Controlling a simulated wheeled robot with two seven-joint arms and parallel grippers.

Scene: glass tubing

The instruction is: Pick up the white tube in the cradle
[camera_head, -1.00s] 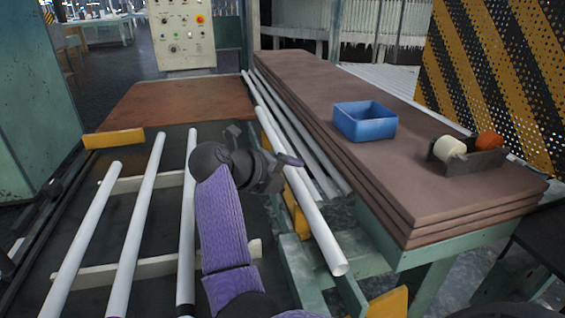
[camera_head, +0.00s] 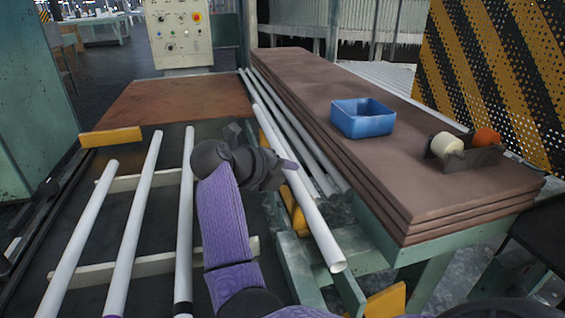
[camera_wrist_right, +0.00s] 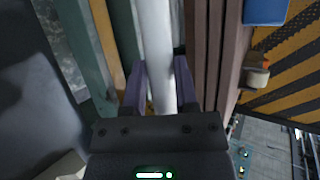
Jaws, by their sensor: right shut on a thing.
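A white tube (camera_head: 320,232) lies slanted along the yellow-tabbed cradle beside the stacked boards, its open near end toward me. My right gripper (camera_head: 284,168) is at the tube's middle, with its fingers on either side of it. In the right wrist view the white tube (camera_wrist_right: 158,50) runs between the two purple fingers of the right gripper (camera_wrist_right: 160,88), which is shut on it. Whether the tube is clear of the cradle cannot be told. My left gripper is not in view.
Several white tubes (camera_head: 131,230) lie on pale crossbars at left. Brown stacked boards (camera_head: 440,205) at right carry a blue box (camera_head: 363,119) and a tape dispenser (camera_head: 465,157). More tubes lie between the cradle and the boards.

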